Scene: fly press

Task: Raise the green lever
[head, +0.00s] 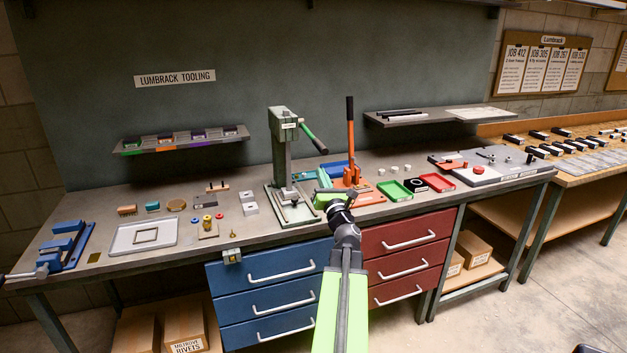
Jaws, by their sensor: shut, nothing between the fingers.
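The green lever (314,139) sticks out from the head of the pale green press (285,150). It slopes down to the right, with its dark grip end lowest. My gripper (323,178) is shut and empty. It appears below the lever in the picture, just right of the press base and apart from the lever. The fingertips are small and partly hidden by my wrist.
An orange press with an upright orange lever (351,135) stands right of my gripper. Green (394,190) and red (437,182) trays lie farther right. A wall shelf (430,117) is at upper right. Small parts and a blue vise (66,246) are left.

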